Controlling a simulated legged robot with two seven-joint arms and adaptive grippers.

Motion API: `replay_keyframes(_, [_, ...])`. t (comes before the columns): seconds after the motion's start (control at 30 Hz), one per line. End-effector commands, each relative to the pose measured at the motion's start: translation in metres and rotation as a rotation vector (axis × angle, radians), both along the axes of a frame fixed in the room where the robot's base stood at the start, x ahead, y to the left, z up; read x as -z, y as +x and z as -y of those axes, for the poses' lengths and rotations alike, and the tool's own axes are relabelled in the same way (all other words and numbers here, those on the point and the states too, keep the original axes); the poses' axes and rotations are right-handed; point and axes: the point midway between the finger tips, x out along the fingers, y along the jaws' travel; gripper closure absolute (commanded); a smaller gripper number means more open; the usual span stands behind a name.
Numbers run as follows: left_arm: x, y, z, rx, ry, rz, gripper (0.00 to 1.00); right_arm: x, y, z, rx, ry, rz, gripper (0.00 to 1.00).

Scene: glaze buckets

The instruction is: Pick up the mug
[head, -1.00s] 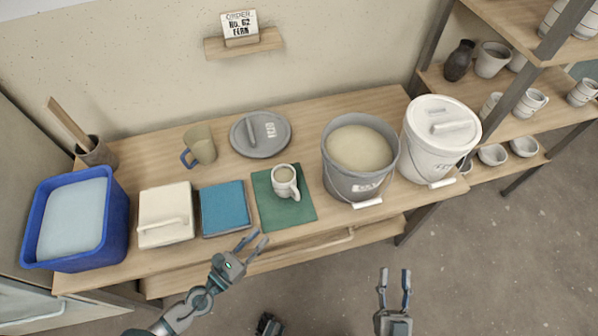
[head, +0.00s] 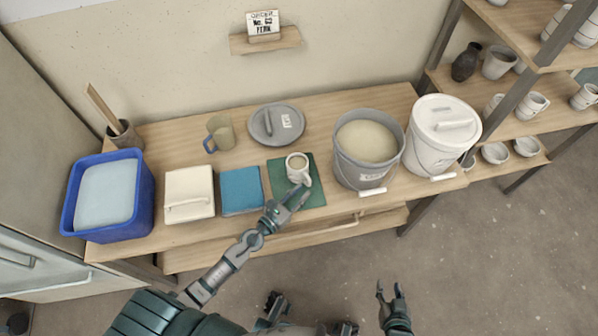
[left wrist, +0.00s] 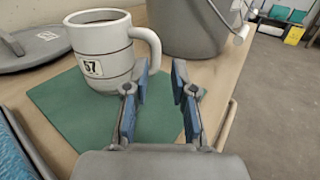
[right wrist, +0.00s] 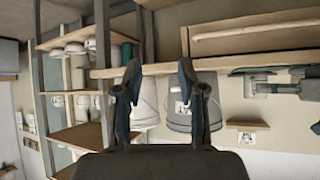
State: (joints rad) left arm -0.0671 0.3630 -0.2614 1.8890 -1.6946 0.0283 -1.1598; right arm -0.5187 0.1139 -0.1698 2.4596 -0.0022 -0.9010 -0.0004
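A white mug (head: 297,167) with a handle stands upright on a green mat (head: 313,196) on the bench. In the left wrist view the mug (left wrist: 104,50) shows a label "57", and its handle (left wrist: 152,48) points toward my left gripper (left wrist: 160,75). My left gripper (head: 298,192) is open, its fingers just in front of the handle, with nothing between them. In the left wrist view the handle sits beyond the fingertips; whether they touch cannot be told. My right gripper (head: 389,290) is open and empty, off the bench over the floor; it also shows in the right wrist view (right wrist: 160,80).
Right of the mug stands an open grey bucket (head: 372,172), then a lidded white bucket (head: 430,150). Left are a blue cloth (head: 241,190), a cream block (head: 189,193) and a blue tub (head: 147,197). Behind are a beige mug (head: 224,137) and a grey lid (head: 276,124).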

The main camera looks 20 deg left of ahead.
Motion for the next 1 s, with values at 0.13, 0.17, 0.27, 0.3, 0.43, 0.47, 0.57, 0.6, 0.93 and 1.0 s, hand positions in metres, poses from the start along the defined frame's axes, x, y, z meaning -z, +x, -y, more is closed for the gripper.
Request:
replay_keyframes(0.13, [-0.002, 0.010, 0.003, 0.000, -0.002, 0.001, 0.75, 0.003, -0.007, 0.002, 0.002, -0.012, -0.045, 0.60])
replay_keyframes(0.17, [-0.004, 0.014, 0.005, 0.000, -0.003, 0.001, 0.75, 0.004, -0.010, 0.003, 0.003, -0.016, -0.063, 0.60])
replay_keyframes(0.27, [-0.007, 0.030, 0.011, -0.001, -0.001, 0.004, 0.75, 0.010, -0.020, 0.008, 0.005, -0.031, -0.127, 0.60])
replay_keyframes(0.3, [-0.007, 0.036, 0.013, 0.000, -0.001, 0.003, 0.75, 0.012, -0.023, 0.009, 0.006, -0.036, -0.146, 0.60])
replay_keyframes(0.43, [-0.004, 0.049, 0.019, -0.001, 0.001, 0.000, 0.75, 0.014, -0.024, 0.010, 0.005, -0.035, -0.151, 0.60])
replay_keyframes(0.47, [-0.004, 0.051, 0.020, -0.001, 0.002, 0.000, 0.75, 0.014, -0.024, 0.010, 0.005, -0.036, -0.152, 0.60])
replay_keyframes(0.57, [-0.003, 0.052, 0.020, 0.000, 0.004, -0.001, 0.75, 0.014, -0.024, 0.011, 0.005, -0.036, -0.153, 0.60])
replay_keyframes(0.6, [-0.003, 0.052, 0.020, 0.000, 0.003, -0.001, 0.75, 0.014, -0.025, 0.011, 0.006, -0.037, -0.153, 0.60])
replay_keyframes(0.93, [-0.004, 0.051, 0.018, 0.000, 0.000, -0.001, 1.00, 0.014, -0.023, 0.010, 0.006, -0.038, -0.152, 0.60])
replay_keyframes(1.0, [-0.003, 0.051, 0.018, 0.000, 0.001, -0.002, 1.00, 0.014, -0.023, 0.010, 0.006, -0.038, -0.152, 0.60])
